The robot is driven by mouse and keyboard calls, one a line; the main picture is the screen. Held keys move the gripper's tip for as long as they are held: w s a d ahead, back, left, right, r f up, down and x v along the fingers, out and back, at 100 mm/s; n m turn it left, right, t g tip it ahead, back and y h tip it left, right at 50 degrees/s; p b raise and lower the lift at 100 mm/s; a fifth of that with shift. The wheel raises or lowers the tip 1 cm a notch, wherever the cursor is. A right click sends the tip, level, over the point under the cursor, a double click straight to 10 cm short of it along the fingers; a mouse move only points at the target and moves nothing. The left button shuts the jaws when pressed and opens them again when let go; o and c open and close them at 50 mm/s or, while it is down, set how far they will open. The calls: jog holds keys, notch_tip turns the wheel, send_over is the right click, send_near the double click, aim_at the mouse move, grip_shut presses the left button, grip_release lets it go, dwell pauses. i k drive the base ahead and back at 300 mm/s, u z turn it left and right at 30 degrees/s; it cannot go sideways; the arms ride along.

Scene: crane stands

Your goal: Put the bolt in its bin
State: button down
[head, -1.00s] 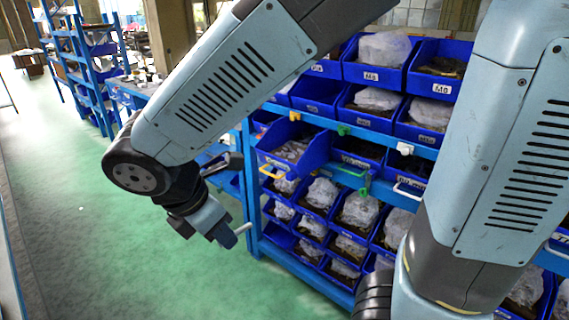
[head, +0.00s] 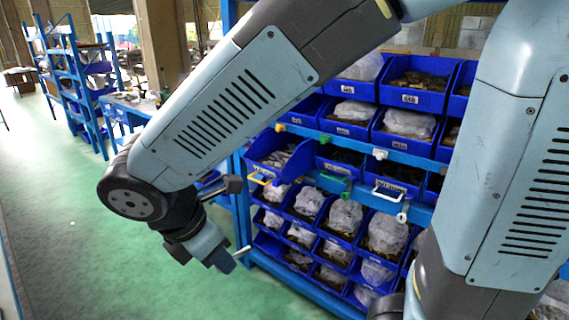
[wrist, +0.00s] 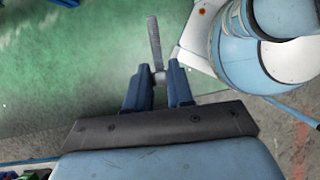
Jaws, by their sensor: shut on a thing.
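My gripper (head: 229,262) hangs over the green floor, left of the blue shelf rack. It is shut on the bolt, a thin grey threaded rod, which sticks out past the fingertips. In the wrist view the bolt (wrist: 155,42) stands out between the two blue fingers of my gripper (wrist: 160,78). In the head view the bolt's end (head: 243,251) points right, toward the rack, apart from it. Several blue bins stand in rows on the rack; one pulled-out bin (head: 262,153) with a yellow handle holds grey metal parts. I cannot tell which bin is the bolt's.
The blue rack (head: 237,210) fills the right side, with bins holding bagged and loose parts. Coloured handles, including a green handle (head: 335,186) and a white handle (head: 388,193), jut from its front. Open green floor (head: 85,240) lies to the left. Another blue shelf (head: 72,85) stands far back.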

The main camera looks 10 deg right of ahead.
aim_at(279, 162)
jog(key=z, duration=0.05)
jog(key=i, duration=0.9)
jog(key=u, duration=0.1)
